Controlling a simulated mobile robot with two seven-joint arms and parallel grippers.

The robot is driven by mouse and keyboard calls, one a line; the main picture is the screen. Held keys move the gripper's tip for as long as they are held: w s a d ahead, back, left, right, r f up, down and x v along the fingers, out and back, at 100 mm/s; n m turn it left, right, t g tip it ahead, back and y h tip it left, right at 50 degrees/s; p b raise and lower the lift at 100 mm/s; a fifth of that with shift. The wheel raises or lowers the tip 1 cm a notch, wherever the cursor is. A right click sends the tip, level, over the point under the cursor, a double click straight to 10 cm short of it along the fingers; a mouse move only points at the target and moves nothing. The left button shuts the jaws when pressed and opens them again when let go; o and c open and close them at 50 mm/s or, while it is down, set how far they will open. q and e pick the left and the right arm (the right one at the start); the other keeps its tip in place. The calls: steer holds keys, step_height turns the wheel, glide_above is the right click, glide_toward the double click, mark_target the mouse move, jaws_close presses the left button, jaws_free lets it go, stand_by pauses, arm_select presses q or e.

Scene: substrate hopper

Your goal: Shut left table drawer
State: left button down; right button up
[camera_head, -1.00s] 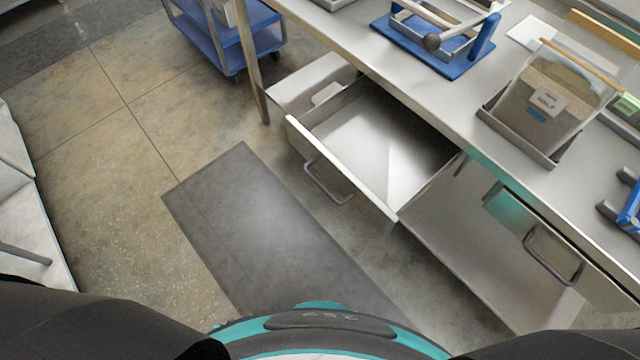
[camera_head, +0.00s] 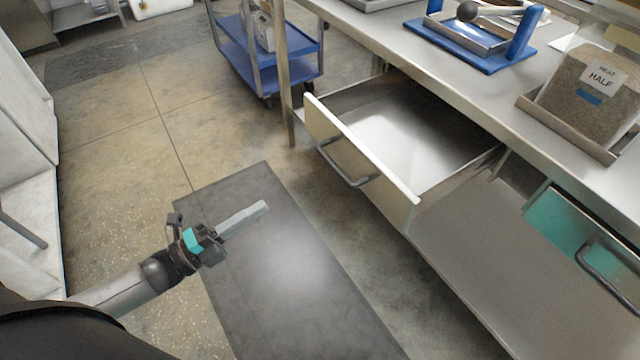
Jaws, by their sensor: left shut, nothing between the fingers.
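The left table drawer (camera_head: 362,150) is pulled out from under the steel table (camera_head: 440,75). It looks empty inside, and its front panel carries a dark bar handle (camera_head: 343,166). My left gripper (camera_head: 262,208) is shut and empty. It shows over the dark floor mat, to the left of the drawer front and apart from it. My right gripper is not in view.
A second drawer front (camera_head: 580,222) with a handle is at the right. A steel lower shelf (camera_head: 480,250) lies below. A blue cart (camera_head: 262,50) stands beyond the table's far end. A dark mat (camera_head: 300,270) covers clear floor before the drawer.

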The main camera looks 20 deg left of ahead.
arm_select(q)
steer(key=b+x, duration=0.2)
steer(key=x, duration=1.1)
steer(key=shift+w, duration=0.3)
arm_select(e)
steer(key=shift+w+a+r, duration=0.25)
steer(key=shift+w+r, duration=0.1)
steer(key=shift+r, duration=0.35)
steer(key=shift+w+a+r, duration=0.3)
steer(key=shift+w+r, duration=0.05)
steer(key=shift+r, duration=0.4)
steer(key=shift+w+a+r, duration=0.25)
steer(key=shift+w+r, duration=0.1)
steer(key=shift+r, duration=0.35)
arm_select(q)
steer(key=shift+d, duration=0.15)
